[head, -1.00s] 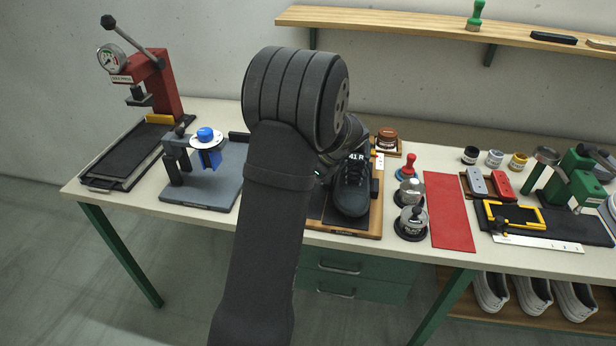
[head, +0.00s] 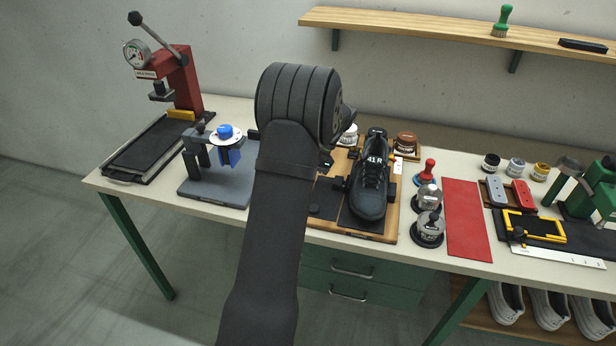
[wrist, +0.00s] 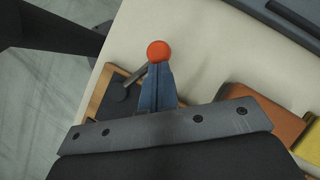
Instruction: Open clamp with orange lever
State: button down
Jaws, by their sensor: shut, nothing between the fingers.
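The clamp's lever ends in an orange ball knob (wrist: 158,51) in the wrist view. Its thin grey shaft (wrist: 135,76) slants down-left to a dark pad (wrist: 117,103) on a wooden board. My gripper (wrist: 157,68) is shut and empty, its blue-grey fingertips right at the knob in the picture. I cannot tell whether they touch it. The fingers and their mount hide part of the board. In the head view my arm hides the orange lever and most of the gripper. The board (head: 385,233) shows there right of my arm.
A black shoe (head: 369,185) marked 41 R lies on the board. A grey fixture (head: 214,190) with a blue part stands left of my arm, and a red press (head: 180,85) farther left. Metal weights (head: 428,228) and a red mat (head: 466,220) lie right of the board.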

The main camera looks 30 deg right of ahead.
jog(key=a+n+g, duration=0.2)
jog(key=n, duration=0.1)
jog(key=shift+s+a+n, duration=0.15)
jog(key=shift+a+n, duration=0.05)
jog(key=shift+n, duration=0.1)
jog(key=shift+s+a, duration=0.1)
jog(key=shift+a, duration=0.3)
dwell(0.3)
jog(key=d, duration=0.1)
jog(key=d+r, duration=0.1)
jog(key=w+d, duration=0.1)
jog(key=shift+d+r, duration=0.2)
jog(key=shift+r, duration=0.05)
jog(key=v, duration=1)
jog(key=shift+w, duration=0.2)
jog(key=shift+a, duration=0.15)
